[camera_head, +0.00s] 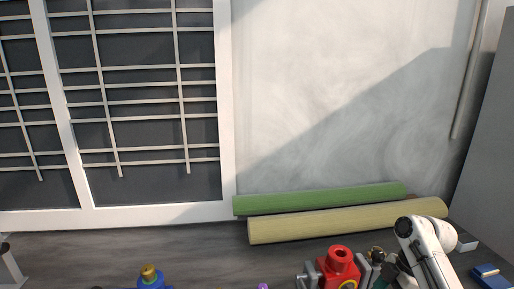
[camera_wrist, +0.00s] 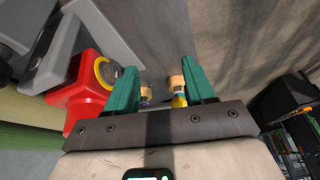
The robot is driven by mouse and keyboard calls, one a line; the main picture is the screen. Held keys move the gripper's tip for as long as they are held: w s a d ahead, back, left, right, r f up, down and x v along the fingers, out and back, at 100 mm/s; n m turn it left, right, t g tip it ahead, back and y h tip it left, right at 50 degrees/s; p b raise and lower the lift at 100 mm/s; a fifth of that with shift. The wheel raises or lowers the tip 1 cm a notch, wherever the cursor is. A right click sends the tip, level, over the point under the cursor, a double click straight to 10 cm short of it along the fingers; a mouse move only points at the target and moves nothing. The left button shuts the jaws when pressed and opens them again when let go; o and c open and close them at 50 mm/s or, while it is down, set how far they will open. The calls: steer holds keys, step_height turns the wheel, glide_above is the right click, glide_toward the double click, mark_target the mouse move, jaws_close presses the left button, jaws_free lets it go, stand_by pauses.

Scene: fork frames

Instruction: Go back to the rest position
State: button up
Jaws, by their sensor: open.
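My gripper (camera_wrist: 159,68) shows in the wrist view with its two green fingers apart. Two small tan-topped items, one with a yellow part (camera_wrist: 179,99) and one with a dark purplish part (camera_wrist: 146,95), show between the fingers; I cannot tell how far beyond them they are. Neither finger visibly grips anything. In the head view my white arm comes in at the lower right, and the gripper end is mostly hidden at the bottom edge. A red block-like object (camera_head: 339,267) stands just left of it; it also shows left of the fingers in the wrist view (camera_wrist: 84,92).
Grey vise-like parts (camera_head: 310,274) flank the red object. A green roll (camera_head: 320,199) and a yellow roll (camera_head: 345,222) lie along the wall. A blue item (camera_head: 151,280) is at lower left, another blue item (camera_head: 492,275) at lower right. A dark bin (camera_wrist: 290,105) stands right.

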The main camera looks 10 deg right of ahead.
steer(key=s+a+f+m, duration=0.1)
steer(key=a+f, duration=0.1)
steer(key=a, duration=0.1)
steer(key=s+a+f+m, duration=0.1)
steer(key=s+a+f, duration=0.1)
steer(key=a, duration=0.1)
steer(key=s+a+f+m, duration=0.1)
steer(key=s+a+f, duration=0.1)
steer(key=a+f, duration=0.1)
steer(key=shift+s+a+m, duration=0.1)
steer(key=shift+s+m, duration=0.1)
steer(key=shift+m, duration=0.1)
steer(key=s+a+f+m+h, duration=0.1)
steer(key=s+f+m, duration=0.15)
steer(key=s, duration=0.35)
steer(key=s+a+f+m+t+h, duration=0.1)
steer(key=s+a+m, duration=0.15)
steer(key=s, duration=0.45)
steer(key=s+a+f+m, duration=0.1)
steer(key=s+f+m, duration=0.1)
steer(key=s+m, duration=0.3)
steer(key=s+d+r+m+h, duration=0.1)
steer(key=s+d, duration=0.1)
steer(key=s, duration=0.3)
steer(key=s+d+r+m+h, duration=0.1)
steer(key=s+d+m, duration=0.1)
steer(key=s, duration=0.4)
steer(key=shift+s+d+h, duration=0.3)
steer(key=shift+h, duration=0.1)
